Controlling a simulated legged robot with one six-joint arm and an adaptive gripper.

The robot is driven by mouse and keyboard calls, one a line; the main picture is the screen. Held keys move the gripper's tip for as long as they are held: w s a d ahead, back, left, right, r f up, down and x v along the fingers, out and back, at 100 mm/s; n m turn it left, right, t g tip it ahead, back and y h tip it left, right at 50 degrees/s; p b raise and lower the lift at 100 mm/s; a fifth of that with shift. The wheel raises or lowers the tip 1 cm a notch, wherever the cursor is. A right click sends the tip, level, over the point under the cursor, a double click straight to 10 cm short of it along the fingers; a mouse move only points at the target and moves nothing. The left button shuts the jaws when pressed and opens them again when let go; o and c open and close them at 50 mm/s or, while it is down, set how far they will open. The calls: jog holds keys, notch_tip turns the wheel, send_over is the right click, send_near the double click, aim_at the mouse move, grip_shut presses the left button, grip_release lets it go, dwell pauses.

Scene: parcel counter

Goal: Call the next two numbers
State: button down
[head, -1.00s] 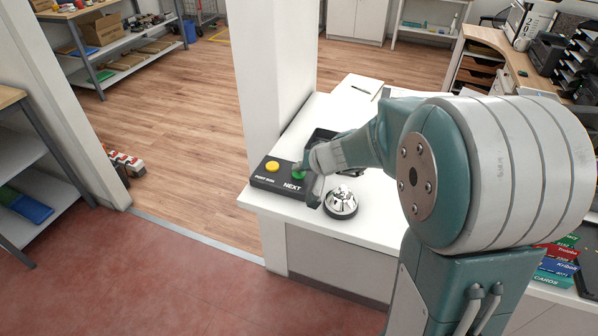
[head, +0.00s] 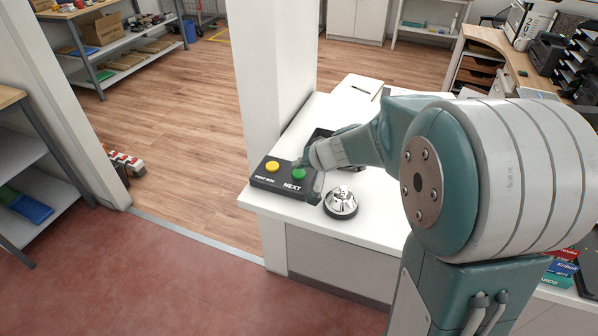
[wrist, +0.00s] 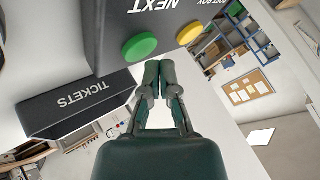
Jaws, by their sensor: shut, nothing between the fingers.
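The dark button box (head: 268,182) lies on the white counter's left end, with a green button (head: 299,174) by the word NEXT and a yellow button (head: 272,166) to its left. In the wrist view the green button (wrist: 139,46) and the yellow button (wrist: 190,32) appear just beyond the fingertips of my gripper (wrist: 158,76). The fingers are together with nothing between them. In the head view my gripper is beside the green button, its fingertips hard to make out. The green button's face shows clear in the wrist view, and I see no contact with it.
A silver bell (head: 341,203) stands on the counter just right of the button box. A dark TICKETS box (wrist: 75,103) is close to my gripper in the wrist view. A white pillar (head: 272,85) rises behind the button box.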

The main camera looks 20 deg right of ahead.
aim_at(300, 174)
jog(key=shift+r, duration=2.95)
jog(key=shift+s+a+r, duration=0.1)
jog(key=shift+s, duration=0.1)
jog(key=s+r+n+g+h, duration=0.2)
jog(key=s+n+h, duration=0.1)
jog(key=s, duration=2.3)
jog(key=shift+s+r+h, duration=0.35)
jog(key=shift+h, duration=0.45)
